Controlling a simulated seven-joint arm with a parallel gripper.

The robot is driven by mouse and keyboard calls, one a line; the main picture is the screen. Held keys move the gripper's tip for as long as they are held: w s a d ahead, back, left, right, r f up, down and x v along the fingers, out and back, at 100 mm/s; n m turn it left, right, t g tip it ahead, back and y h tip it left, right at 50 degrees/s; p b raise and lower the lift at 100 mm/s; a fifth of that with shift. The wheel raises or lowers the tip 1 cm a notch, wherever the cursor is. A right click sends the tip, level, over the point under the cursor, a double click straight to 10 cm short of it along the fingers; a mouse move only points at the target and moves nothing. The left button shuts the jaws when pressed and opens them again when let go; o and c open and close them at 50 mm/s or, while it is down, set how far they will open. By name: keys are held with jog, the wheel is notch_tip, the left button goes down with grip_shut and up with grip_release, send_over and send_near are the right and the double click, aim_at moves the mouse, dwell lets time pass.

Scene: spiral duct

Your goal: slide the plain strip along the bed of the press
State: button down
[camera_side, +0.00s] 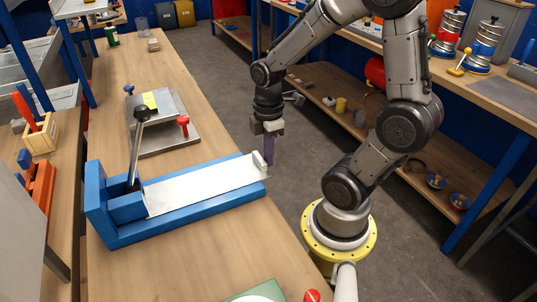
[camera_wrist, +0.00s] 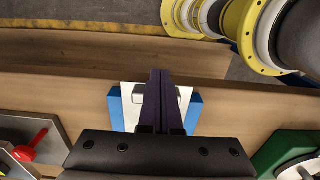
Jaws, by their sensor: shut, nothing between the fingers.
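The blue press (camera_side: 122,236) lies across the bench with its dark-knobbed lever (camera_side: 137,145) upright at the left end. The plain strip (camera_side: 205,188) is a pale flat metal piece lying along the bed, its left end near the lever block. A small upright tab stands at its right end. My gripper (camera_side: 268,162) is shut and empty, pointing down at the right end of the bed, close beside that tab; I cannot tell whether it touches. In the wrist view my dark fingers (camera_wrist: 159,78) are together over the strip's end (camera_wrist: 130,98), hiding part of it.
A grey plate device with a red knob (camera_side: 183,122) stands behind the press. A green item with a white disc (camera_side: 262,292) and a red knob (camera_side: 312,295) are at the near bench edge. Bench surface in front of the press is clear. The floor lies right of the bench.

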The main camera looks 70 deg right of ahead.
jog(key=shift+w+a, duration=0.7)
